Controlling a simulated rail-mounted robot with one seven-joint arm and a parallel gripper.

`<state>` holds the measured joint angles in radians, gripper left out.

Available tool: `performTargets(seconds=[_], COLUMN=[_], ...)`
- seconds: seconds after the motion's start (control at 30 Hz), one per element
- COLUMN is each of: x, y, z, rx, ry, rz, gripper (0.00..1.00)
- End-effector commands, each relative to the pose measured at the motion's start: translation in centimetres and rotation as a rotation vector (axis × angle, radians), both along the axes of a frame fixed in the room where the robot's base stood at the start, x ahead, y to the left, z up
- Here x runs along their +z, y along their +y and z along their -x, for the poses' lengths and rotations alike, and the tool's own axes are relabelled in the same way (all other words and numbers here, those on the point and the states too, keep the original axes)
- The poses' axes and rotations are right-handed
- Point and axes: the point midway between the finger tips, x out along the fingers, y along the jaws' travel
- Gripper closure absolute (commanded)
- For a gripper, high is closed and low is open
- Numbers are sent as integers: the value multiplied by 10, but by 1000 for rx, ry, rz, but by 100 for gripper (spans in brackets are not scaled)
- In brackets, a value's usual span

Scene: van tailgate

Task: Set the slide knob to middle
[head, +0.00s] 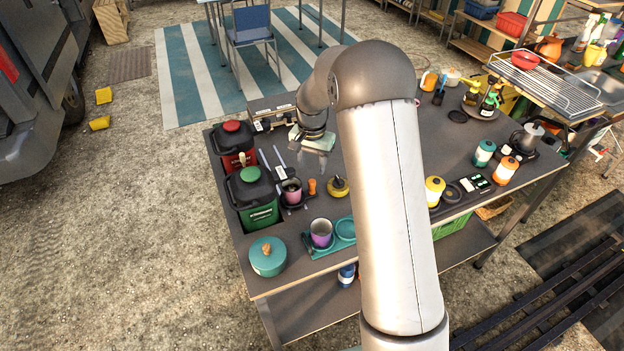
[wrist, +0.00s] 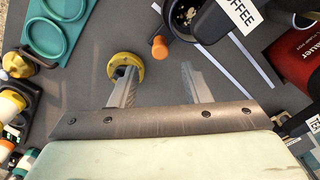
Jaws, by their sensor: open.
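I cannot clearly pick out the slide knob in either view. A long dark unit with pale labels (head: 268,121) lies at the table's far left edge in the head view, and any slider on it is too small to tell. My gripper (wrist: 158,68) is open and empty over the tabletop. In the wrist view its left finger overlaps a yellow round item (wrist: 125,66), and whether they touch cannot be told. An orange peg (wrist: 159,47) shows beyond the gap between the fingers.
Red (head: 232,139) and green (head: 252,192) canisters, a teal pot (head: 268,257) and a cup (head: 321,232) stand along the left side. Yellow, orange and teal cylinders stand at the right. My arm covers the table's middle.

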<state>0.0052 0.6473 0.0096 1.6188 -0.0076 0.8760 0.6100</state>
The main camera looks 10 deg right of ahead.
Motion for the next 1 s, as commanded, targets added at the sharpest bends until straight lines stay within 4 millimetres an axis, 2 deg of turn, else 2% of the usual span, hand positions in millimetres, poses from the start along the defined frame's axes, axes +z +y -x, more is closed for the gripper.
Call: performTargets(seconds=[0.2,0.4,0.6,0.8,0.83,0.97,1.0], x=[-44,-70,-79,-79,-79,-79,-79], y=[0,0,0,0,0,0,0], z=[1,0,0,0,0,0,0], rx=[1,2,1,1,1,1,1], ry=[4,1,-1,-1,-1,-1,-1], rz=[0,0,1,0,0,1,1], gripper=[57,57,57,57,62,99,100])
